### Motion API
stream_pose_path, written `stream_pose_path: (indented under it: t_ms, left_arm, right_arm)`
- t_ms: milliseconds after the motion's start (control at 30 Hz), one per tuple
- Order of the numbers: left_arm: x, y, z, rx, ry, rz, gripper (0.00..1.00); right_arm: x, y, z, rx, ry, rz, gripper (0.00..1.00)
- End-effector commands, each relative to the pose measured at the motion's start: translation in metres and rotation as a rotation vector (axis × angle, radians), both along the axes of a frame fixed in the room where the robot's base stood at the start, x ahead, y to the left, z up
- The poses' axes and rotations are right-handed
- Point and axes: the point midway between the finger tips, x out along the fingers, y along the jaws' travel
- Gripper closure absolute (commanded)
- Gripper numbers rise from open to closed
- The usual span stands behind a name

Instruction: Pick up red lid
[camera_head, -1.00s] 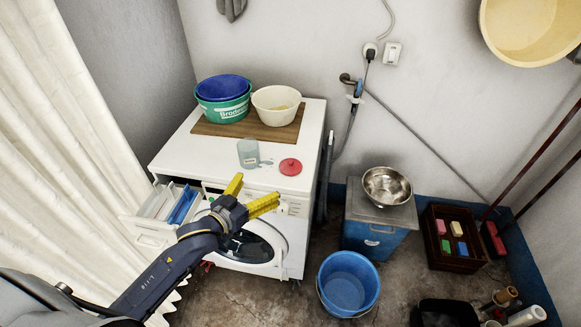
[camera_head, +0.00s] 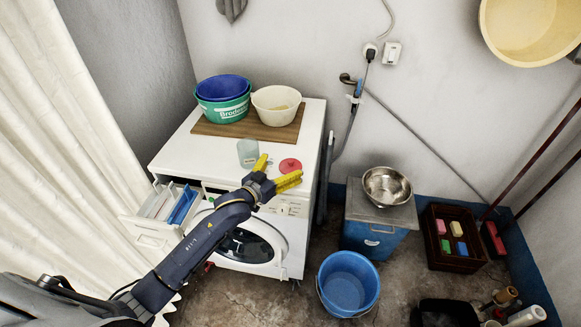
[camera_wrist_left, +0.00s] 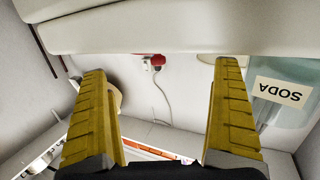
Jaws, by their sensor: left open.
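The red lid (camera_head: 290,165) lies flat on the front right of the white washing machine's top. In the left wrist view, which looks upside down, the red lid (camera_wrist_left: 150,57) shows edge-on between the fingertips and partly cut off. My left gripper (camera_head: 281,171) has yellow fingers spread apart with nothing between them. It is at the machine's front edge, just in front of the lid, and overlaps its lower side in the head view. Its open fingers also fill both sides of the left wrist view (camera_wrist_left: 161,68). My right gripper is not in view.
A translucent cup (camera_head: 247,151) stands left of the lid; its SODA label (camera_wrist_left: 281,92) shows in the wrist view. A cream bowl (camera_head: 276,103) and stacked tubs (camera_head: 222,111) stand behind on a brown board (camera_head: 250,128). An open detergent drawer (camera_head: 158,208) juts out at left.

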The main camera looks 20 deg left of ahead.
Motion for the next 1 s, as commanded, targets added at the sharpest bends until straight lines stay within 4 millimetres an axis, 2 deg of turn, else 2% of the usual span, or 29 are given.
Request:
stream_pose_path:
  t_ms: [433,800,833,1000]
  left_arm:
    - [0.042,-0.015,-0.009,-0.001,0.0,0.001,0.03]
    - [0.048,-0.017,-0.01,0.0,0.0,0.0,0.03]
    - [0.048,-0.017,-0.01,0.0,0.0,0.0,0.03]
    - [0.048,-0.017,-0.01,0.0,0.0,0.0,0.23]
  right_arm:
    - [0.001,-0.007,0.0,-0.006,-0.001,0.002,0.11]
    - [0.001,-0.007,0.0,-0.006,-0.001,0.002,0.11]
    - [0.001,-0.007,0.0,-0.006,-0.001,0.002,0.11]
    - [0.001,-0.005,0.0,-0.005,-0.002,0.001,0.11]
